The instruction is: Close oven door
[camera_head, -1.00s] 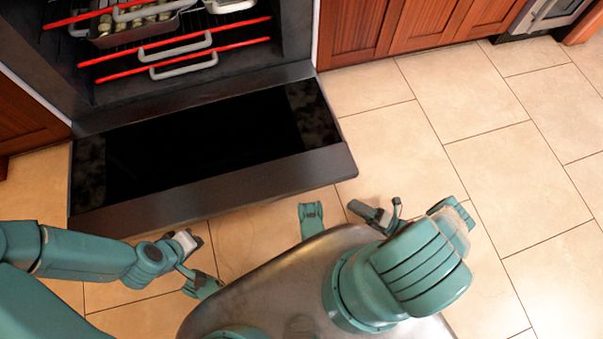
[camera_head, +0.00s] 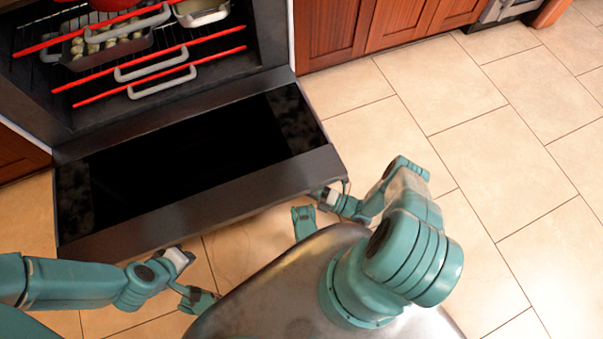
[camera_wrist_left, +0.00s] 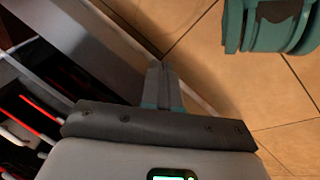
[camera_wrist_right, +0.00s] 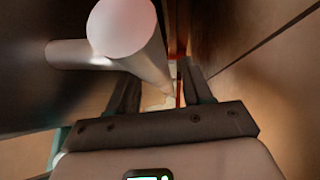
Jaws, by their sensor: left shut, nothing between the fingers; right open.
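The oven door (camera_head: 190,165) hangs open, folded down almost flat, with a dark glass panel and a grey front edge. My right gripper (camera_head: 328,192) is at the door's front right corner. In the right wrist view it is open (camera_wrist_right: 160,90), and a pale round bar (camera_wrist_right: 140,45), apparently the door's handle, runs in front of and partly between its fingers; I cannot tell whether they touch. My left gripper (camera_head: 184,257) is below the door's front edge, towards the left. Its fingers (camera_wrist_left: 160,80) are shut and empty in the left wrist view, with the door's edge nearby.
The oven cavity holds racks with red rods and grey handles (camera_head: 150,70), plus a baking tray (camera_head: 108,52) with food. Wooden cabinets (camera_head: 340,30) stand beside it. My own base lies close in front of the door. The tiled floor (camera_head: 500,130) at right is clear.

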